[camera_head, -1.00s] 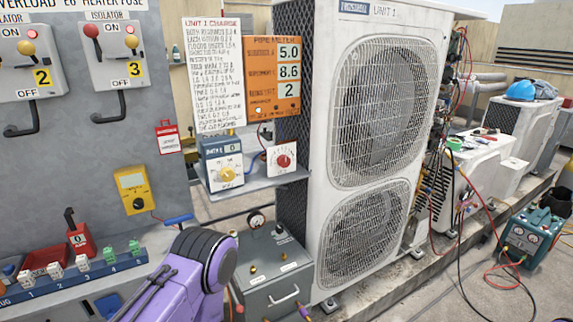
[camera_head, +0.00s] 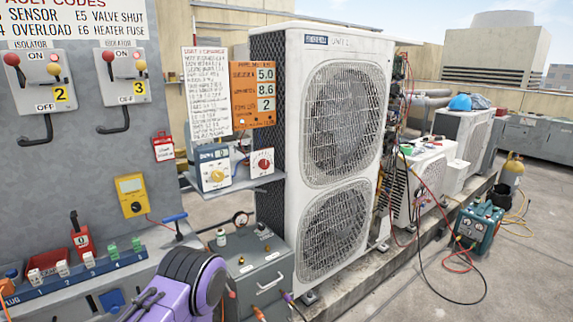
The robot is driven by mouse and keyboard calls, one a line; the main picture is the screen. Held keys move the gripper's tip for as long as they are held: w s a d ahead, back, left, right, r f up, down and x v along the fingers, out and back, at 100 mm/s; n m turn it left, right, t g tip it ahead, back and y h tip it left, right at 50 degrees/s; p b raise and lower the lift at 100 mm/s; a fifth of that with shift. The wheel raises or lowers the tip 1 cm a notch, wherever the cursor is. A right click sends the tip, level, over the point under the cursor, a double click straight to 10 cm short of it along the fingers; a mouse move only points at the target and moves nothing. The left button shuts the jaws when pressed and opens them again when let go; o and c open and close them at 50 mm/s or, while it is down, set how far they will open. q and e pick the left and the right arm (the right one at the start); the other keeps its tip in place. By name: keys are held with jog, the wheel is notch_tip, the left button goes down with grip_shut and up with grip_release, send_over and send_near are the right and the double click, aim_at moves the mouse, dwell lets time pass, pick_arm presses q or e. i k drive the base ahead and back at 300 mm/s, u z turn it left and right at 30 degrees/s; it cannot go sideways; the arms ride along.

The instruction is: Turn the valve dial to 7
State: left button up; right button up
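Two dials stand on a small grey shelf (camera_head: 237,184) left of the big condenser. One is a white box with a red knob (camera_head: 263,164) in the middle of its face. The other is a blue and white meter (camera_head: 213,168) with a yellow knob (camera_head: 217,176) and a small display above it. Their scale marks are too small to read, and I cannot tell which is the valve dial. A purple part of my arm shows at the bottom, apart from both knobs in the picture. Neither gripper is in view.
The condenser (camera_head: 336,130) stands right of the shelf. A grey case (camera_head: 262,282) with a handle lies below it. An orange meter panel (camera_head: 254,95) reads 5.0, 8.6 and 2. Isolator levers (camera_head: 127,90) stick out at left. Hoses (camera_head: 428,270) trail over the open floor at right.

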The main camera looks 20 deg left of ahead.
aim_at(264, 164)
jog(key=z, duration=0.25)
jog(key=i, duration=0.95)
jog(key=u, duration=0.1)
